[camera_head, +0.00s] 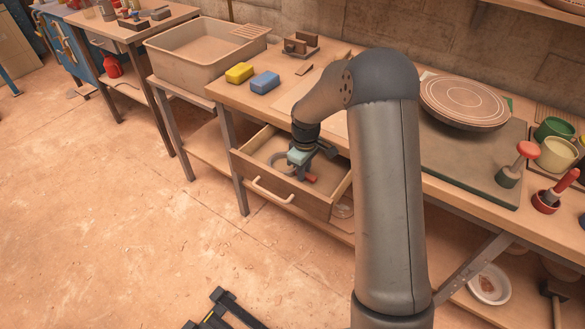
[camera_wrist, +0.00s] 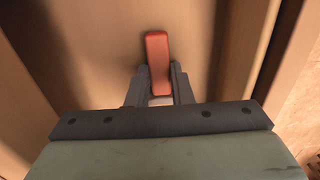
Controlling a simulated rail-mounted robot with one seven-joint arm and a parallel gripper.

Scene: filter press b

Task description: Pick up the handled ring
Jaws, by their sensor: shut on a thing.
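The handled ring shows as a red-orange handle (camera_wrist: 158,60) in the wrist view, between my fingers and reaching out past their tips. The handle's red end also shows in the head view (camera_head: 311,178), inside the open drawer. My gripper (camera_wrist: 160,85) is shut on it near a pale part at the handle's lower end. The ring part is hidden by my gripper. In the head view my gripper (camera_head: 308,170) points down into the drawer (camera_head: 270,190). I cannot tell whether the handle touches the drawer floor.
Drawer walls stand close around. The workbench above carries a yellow block (camera_head: 239,73), a blue block (camera_head: 265,82) and a round disc (camera_head: 463,101). A beige basin (camera_head: 190,62) stands further left.

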